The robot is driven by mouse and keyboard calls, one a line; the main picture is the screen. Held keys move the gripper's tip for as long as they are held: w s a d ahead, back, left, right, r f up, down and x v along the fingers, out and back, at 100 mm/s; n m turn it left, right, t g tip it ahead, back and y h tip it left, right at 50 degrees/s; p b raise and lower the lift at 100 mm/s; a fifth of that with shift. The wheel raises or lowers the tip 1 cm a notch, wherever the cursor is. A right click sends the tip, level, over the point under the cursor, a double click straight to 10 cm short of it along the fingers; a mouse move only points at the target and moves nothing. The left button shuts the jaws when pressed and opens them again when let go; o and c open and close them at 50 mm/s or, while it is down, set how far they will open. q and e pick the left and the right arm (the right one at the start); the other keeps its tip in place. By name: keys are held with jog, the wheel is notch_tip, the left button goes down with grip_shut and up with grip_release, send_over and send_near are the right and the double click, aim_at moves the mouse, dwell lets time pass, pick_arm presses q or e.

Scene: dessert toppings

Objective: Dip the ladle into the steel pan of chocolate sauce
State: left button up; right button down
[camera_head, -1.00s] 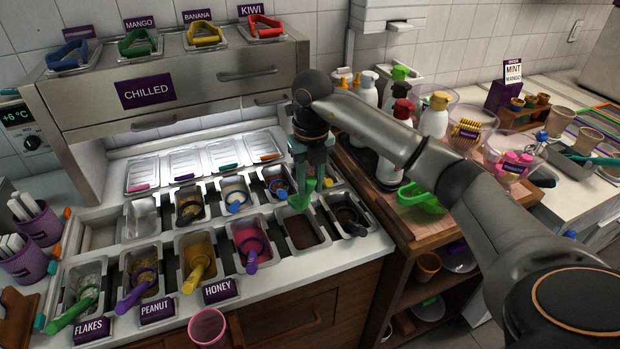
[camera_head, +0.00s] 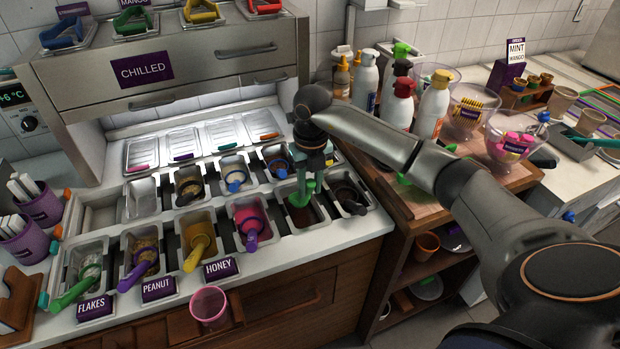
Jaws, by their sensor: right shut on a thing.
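My right gripper (camera_head: 306,171) is shut on the green ladle (camera_head: 302,192) and points down over the front row of pans. The steel pan of chocolate sauce (camera_head: 318,222) is directly below it, with brown sauce inside. The ladle's lower end overlaps the back part of the pan's opening. I cannot tell whether it touches the sauce. My arm and the gripper hide part of the ladle's upper end. My left gripper is not in view.
A pan with a dark-handled ladle (camera_head: 352,205) is just right of the sauce pan. A pan of pink topping (camera_head: 247,212) is on its left. Bottles (camera_head: 398,108) stand on the wooden cart at right. A pink cup (camera_head: 208,304) is at the counter front.

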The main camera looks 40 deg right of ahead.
aim_at(308, 196)
jog(key=shift+f+b, duration=1.9)
jog(key=shift+f, duration=0.65)
jog(key=shift+w+d+r+b, duration=0.15)
jog(key=shift+w+b, duration=0.1)
jog(key=shift+w, duration=0.4)
jog(key=shift+w+d+f+b, duration=0.1)
jog(key=shift+w+d+b, duration=0.1)
jog(key=shift+w, duration=0.4)
jog(key=shift+s+f, duration=0.2)
jog(key=shift+s+a+f+t+b, duration=0.1)
jog(key=shift+s+f+t+b, duration=0.1)
jog(key=shift+t+b, duration=0.15)
jog(key=shift+s+f+t, duration=0.15)
jog(key=shift+t, duration=0.2)
jog(key=shift+a+b, duration=0.1)
jog(key=shift+b, duration=0.2)
jog(key=shift+s+f+t+h+b, duration=0.15)
jog(key=shift+t+h+b, duration=0.15)
